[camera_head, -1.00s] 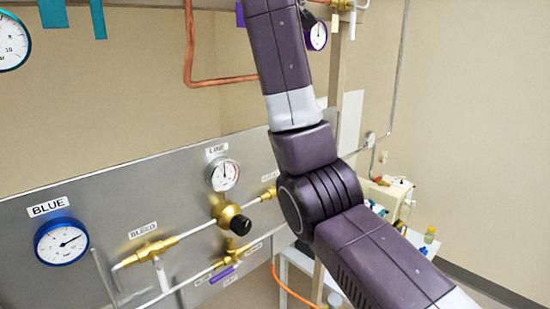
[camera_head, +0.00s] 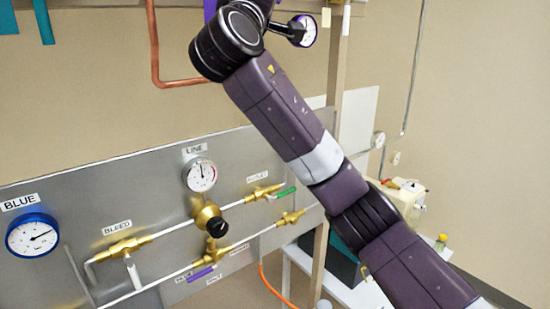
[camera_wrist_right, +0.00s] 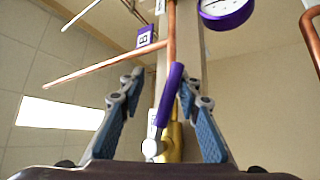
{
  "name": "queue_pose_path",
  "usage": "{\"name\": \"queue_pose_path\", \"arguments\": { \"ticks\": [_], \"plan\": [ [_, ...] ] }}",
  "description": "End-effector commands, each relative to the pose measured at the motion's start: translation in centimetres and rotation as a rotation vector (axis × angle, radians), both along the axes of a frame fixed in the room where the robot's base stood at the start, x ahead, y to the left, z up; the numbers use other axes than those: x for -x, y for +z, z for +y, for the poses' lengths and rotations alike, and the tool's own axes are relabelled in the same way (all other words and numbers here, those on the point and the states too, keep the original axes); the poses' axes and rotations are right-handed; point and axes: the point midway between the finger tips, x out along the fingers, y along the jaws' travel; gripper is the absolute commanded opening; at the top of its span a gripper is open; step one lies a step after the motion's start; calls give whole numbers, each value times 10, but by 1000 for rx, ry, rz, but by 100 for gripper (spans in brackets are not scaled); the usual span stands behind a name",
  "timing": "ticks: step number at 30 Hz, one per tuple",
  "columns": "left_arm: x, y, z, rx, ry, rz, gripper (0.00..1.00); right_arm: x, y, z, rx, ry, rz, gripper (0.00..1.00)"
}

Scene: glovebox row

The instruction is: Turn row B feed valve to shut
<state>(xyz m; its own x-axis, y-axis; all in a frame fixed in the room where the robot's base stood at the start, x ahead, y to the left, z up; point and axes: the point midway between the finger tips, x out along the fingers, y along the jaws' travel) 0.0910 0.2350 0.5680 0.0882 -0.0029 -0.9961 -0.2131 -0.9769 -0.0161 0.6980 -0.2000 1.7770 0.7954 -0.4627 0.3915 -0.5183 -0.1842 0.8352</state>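In the right wrist view a valve with a long purple handle (camera_wrist_right: 170,95) and a brass body (camera_wrist_right: 173,142) stands before a post. A purple tag (camera_wrist_right: 145,37) and a purple-rimmed gauge (camera_wrist_right: 228,8) are above it. My right gripper (camera_wrist_right: 160,78) is open, its fingers either side of the handle, which is nearer the right finger. I cannot tell whether they touch. The row label is not readable. In the head view my right arm reaches up to the top edge, by the purple gauge (camera_head: 304,31); its gripper is hidden. My left gripper is not in view.
Copper pipe (camera_head: 153,50) hangs above. A white bench (camera_head: 355,292) stands at right.

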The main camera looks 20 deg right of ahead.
Motion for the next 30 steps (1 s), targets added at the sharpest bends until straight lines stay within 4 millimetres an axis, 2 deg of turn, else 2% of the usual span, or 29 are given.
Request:
{"name": "queue_pose_path", "arguments": {
  "ticks": [1,13,15,30],
  "plan": [
    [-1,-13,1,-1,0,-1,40,11,-6,5,-4,2,-9,28],
    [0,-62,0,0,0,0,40,68,-35,37,-7,4,-10,28],
    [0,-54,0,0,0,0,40,58,-43,35,-20,12,16,28],
    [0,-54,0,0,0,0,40,18,-137,33,-112,97,146,28]
  ]
}}
